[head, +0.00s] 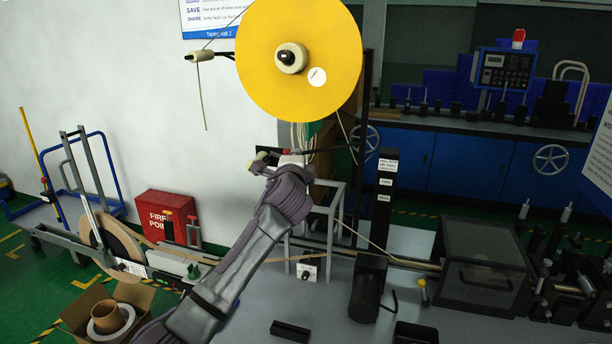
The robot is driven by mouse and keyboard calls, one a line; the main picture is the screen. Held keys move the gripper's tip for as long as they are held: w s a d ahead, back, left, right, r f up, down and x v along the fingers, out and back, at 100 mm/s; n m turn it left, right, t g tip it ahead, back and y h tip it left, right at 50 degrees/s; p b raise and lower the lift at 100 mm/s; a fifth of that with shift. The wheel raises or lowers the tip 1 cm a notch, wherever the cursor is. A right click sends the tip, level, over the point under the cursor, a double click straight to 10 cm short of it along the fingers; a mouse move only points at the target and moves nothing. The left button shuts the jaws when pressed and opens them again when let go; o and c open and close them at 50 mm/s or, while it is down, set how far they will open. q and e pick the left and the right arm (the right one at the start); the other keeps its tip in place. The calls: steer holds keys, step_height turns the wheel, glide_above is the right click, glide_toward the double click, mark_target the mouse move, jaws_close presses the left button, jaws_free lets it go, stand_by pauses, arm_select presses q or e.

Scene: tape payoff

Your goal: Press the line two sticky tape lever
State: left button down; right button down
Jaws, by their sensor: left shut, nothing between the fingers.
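A thin dark bar (325,151) with a red section runs level under the disc. I cannot tell for certain which part is the sticky tape lever. My left gripper (270,161) is at the left end of this bar, in front of the machine. It is shut and holds nothing. Its fingertips are small and partly hidden, so contact with the bar cannot be told. My right gripper is not in view.
A black post (383,200) with white labels and a dark motor (368,287) stand right of my arm. A dark-framed box (484,268) is further right. A red fire point box (165,215) and an open carton (78,318) are on the left.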

arm_select(q)
steer(key=n, duration=0.1)
steer(key=a+n+p, duration=0.1)
steer(key=r+n+g, duration=0.1)
steer(key=shift+w+a+p, duration=0.25)
steer(key=shift+a+p, duration=0.1)
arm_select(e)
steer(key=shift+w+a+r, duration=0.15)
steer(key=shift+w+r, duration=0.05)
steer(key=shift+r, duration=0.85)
arm_select(q)
steer(key=shift+r, duration=0.15)
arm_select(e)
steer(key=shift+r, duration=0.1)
